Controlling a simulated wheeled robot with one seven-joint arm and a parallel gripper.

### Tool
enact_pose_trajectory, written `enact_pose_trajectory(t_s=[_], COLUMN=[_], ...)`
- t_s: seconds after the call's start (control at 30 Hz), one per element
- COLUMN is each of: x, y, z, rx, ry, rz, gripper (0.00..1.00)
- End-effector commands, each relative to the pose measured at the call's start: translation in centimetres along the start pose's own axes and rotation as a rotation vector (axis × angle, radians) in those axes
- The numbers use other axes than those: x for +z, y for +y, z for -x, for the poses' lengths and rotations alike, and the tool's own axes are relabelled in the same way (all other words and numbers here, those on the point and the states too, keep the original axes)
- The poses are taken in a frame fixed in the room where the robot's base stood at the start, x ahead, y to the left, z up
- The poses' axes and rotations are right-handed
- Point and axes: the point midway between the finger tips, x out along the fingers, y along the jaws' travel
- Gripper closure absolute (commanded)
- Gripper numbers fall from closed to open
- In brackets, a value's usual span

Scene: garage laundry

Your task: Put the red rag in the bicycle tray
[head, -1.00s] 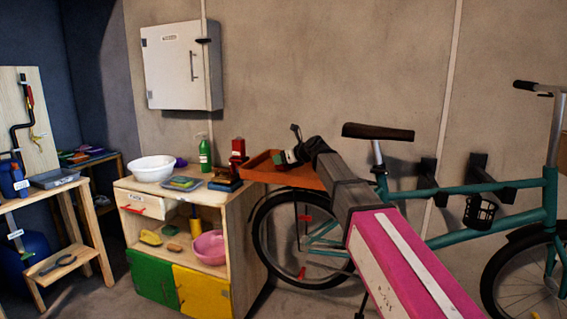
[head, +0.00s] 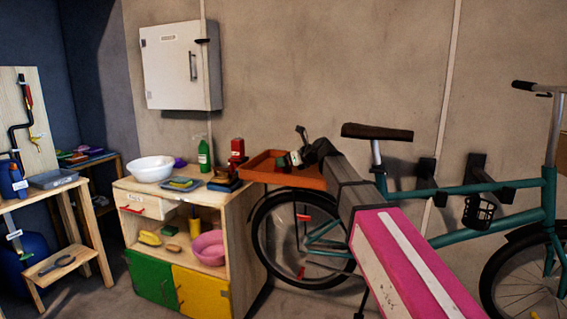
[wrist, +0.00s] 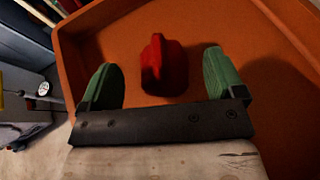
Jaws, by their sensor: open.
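The orange bicycle tray (head: 256,172) sits above the rear wheel, beside the wooden cabinet. In the wrist view the tray floor (wrist: 110,48) and its raised rim fill most of the picture. The red rag (wrist: 163,66) is a small crumpled lump seen against the tray floor, inside the rim. My gripper (wrist: 166,75) is open over the tray, with one green finger on each side of the rag and a gap to both. My gripper also shows over the tray in the head view (head: 290,160), where the rag cannot be made out.
A teal bicycle (head: 440,215) stands along the wall, its dark saddle (head: 377,132) right of the tray. The cabinet (head: 190,225) at left holds a white bowl (head: 151,168), a green bottle (head: 204,155) and a red object (head: 237,150) close to the tray. A wall box (head: 175,68) hangs above.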

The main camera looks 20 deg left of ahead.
Motion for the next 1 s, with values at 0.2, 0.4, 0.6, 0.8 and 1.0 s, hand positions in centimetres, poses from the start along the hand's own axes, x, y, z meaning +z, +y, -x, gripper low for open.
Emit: enact_pose_trajectory(t_s=[0.2,0.4,0.6,0.8,1.0], x=[-0.1,-0.1,0.0,0.0,0.0], y=[0.2,0.1,0.1,0.1,0.1], z=[4.8,7.6,8.7,8.7,8.7], rx=[-0.001,-0.001,0.001,0.001,0.001], ry=[-0.001,-0.001,0.001,0.001,0.0], rz=[0.0,0.001,0.0,0.0,0.0], gripper=[0.12,0.12,0.12,0.12,0.12])
